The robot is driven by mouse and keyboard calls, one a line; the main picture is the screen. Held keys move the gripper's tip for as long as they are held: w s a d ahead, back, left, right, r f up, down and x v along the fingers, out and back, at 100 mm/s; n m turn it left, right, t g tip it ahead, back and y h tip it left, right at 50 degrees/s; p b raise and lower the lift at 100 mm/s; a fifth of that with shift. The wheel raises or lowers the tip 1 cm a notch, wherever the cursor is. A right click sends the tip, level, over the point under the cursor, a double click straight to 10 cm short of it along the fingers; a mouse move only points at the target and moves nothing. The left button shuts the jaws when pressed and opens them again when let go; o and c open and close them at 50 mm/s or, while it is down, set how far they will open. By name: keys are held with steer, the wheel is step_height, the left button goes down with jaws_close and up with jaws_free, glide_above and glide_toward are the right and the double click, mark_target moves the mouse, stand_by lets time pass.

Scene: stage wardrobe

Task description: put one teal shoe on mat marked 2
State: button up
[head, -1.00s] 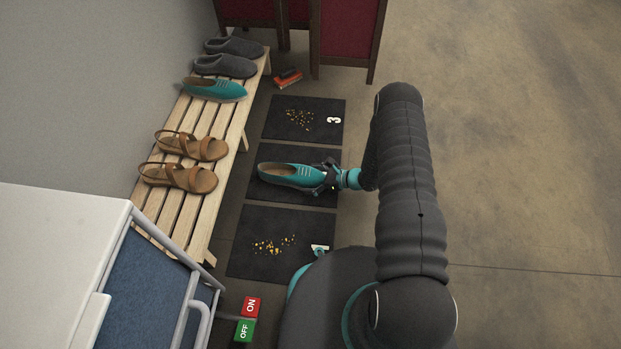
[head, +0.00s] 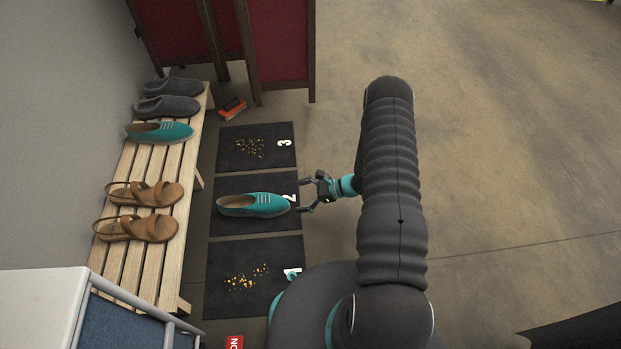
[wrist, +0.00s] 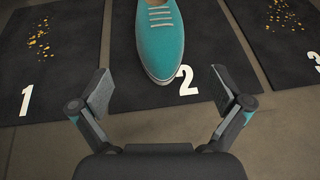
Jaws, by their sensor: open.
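One teal shoe (head: 253,205) lies flat on the dark mat marked 2 (head: 240,183), its toe towards my gripper. In the wrist view the shoe (wrist: 160,42) shows toe first beside the white number 2 on the mat (wrist: 215,60). A second teal shoe (head: 160,132) sits on the wooden bench. My gripper (head: 302,196) is open and empty, just off the toe and apart from the shoe. In the wrist view the open fingers (wrist: 162,92) stand either side of the toe with clear space between.
Mats marked 3 (head: 225,150) and 1 (head: 222,262) lie either side, with yellow crumbs on them. The bench (head: 190,165) also holds brown sandals (head: 140,228) and grey slippers (head: 167,105). A red folding screen (head: 275,45) stands behind. The floor at right is open.

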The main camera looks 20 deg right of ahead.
steer(key=s+a+r+n+g+h, duration=0.25)
steer(key=r+n, duration=0.35)
steer(key=r, duration=1.1)
steer(key=s+a+r+n+g+h, duration=0.1)
steer(key=s+r+n+g+h, duration=0.35)
steer(key=r, duration=1.25)
steer(key=s+d+r+n+t+h, duration=0.2)
steer(key=s+r+n+t, duration=0.2)
steer(key=s+r, duration=0.5)
steer(key=s+d+r+n+t+h, duration=0.2)
steer(key=s+r+n+t+h, duration=0.1)
steer(key=s+r+n, duration=0.4)
steer(key=s+r+t, duration=0.1)
steer(key=s+r, duration=0.1)
steer(key=s, duration=0.1)
steer(key=shift+d+h, duration=0.15)
steer(key=shift+h, duration=0.15)
